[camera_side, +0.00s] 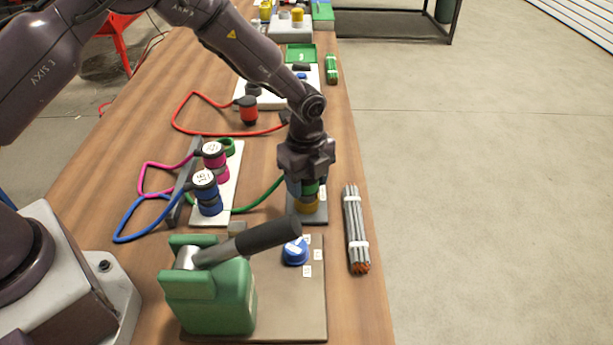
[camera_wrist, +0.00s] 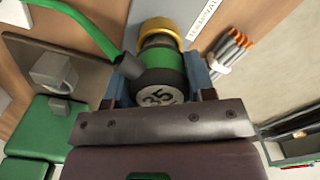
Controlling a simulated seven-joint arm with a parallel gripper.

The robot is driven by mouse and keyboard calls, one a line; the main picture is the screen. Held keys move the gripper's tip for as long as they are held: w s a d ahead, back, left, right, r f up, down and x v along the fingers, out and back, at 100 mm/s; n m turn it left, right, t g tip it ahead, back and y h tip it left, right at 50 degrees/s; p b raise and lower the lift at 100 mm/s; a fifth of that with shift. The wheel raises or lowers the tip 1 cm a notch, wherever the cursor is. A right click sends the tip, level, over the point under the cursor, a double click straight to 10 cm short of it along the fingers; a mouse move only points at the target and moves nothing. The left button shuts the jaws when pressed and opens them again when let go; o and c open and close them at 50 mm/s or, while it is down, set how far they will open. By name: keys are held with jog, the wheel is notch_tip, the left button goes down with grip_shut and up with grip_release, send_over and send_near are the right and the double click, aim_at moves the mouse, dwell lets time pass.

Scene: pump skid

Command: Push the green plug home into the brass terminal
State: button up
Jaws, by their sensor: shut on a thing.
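My gripper (camera_side: 306,176) points down over the small dark plate at the table's right side. The plug also shows partly below the jaws in the side view (camera_side: 308,188). The brass terminal (camera_wrist: 160,27) is a yellow ring directly beyond the plug, in line with it; it shows low under the jaws in the side view (camera_side: 306,205). A dark section lies between green band and brass ring. I cannot tell how deep the plug sits.
A green cable (camera_side: 262,199) runs left from the plug to a white panel with blue and pink plugs (camera_side: 207,190). A green lever device (camera_side: 215,290) with a black handle stands in front, close to my gripper. A grey rod bundle (camera_side: 355,230) lies right.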

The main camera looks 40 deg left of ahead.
jog(key=shift+f, duration=0.15)
jog(key=o, duration=1.1)
notch_tip(320, 180, up, 13)
